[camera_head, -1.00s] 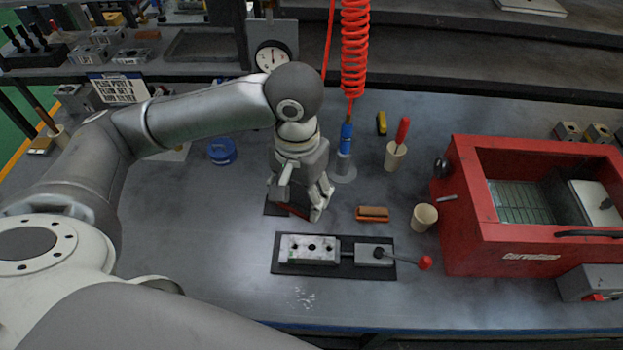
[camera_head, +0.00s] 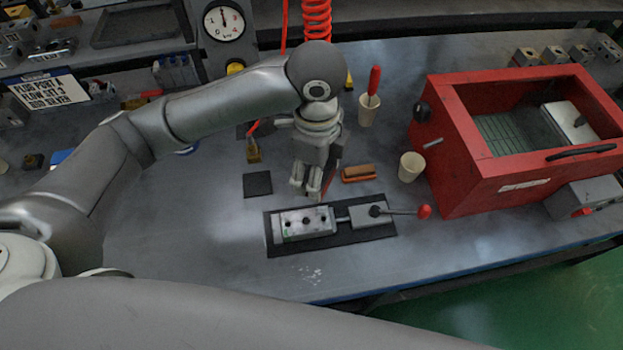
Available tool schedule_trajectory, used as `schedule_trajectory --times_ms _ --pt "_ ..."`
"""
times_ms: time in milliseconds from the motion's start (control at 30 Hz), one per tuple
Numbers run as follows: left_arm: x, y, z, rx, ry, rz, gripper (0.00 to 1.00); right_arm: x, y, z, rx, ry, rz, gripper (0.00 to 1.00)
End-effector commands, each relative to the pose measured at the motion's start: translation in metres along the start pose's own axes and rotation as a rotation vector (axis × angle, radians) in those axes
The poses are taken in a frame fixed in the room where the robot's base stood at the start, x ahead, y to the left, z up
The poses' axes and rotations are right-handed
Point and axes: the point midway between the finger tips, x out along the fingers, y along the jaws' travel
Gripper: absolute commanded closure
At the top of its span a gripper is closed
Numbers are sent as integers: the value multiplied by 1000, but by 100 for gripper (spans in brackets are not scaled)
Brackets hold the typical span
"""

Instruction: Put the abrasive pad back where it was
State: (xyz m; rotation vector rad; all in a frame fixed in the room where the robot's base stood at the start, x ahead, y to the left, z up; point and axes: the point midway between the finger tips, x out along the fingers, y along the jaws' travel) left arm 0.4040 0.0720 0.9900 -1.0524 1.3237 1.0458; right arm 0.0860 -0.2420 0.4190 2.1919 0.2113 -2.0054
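My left gripper (camera_head: 308,188) points down just behind the left part of the valve block (camera_head: 305,224). A thin dark red piece, which looks like the abrasive pad (camera_head: 329,187), shows at the right side of its fingers and appears held. Most of the pad is hidden behind the fingers. A small black square mat (camera_head: 257,184) lies bare on the bench, left of the gripper. The valve block sits in a grey vise on a larger black mat (camera_head: 348,242). My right gripper is not in view.
A wooden-backed brush (camera_head: 358,173) and a beige cup (camera_head: 411,167) stand right of the gripper. A vise handle with a red knob (camera_head: 424,211) sticks out near the red cabinet (camera_head: 480,178). A hose hangs behind. The bench left of the mats is clear.

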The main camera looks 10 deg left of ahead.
Motion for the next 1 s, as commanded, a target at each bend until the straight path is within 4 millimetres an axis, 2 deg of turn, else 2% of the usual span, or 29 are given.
schedule_trajectory --times_ms 200,400,633,767,1000 --pt "13 -6 -28 388 -5 -1 60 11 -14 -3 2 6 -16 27" --pt "20 -10 -51 710 -11 -2 60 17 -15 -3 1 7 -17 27" --pt "24 -11 -65 922 -17 0 60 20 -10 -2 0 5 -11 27" --pt "27 -15 -61 954 -18 2 60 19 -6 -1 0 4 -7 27" --pt "48 -43 -15 950 -20 5 60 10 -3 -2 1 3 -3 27"
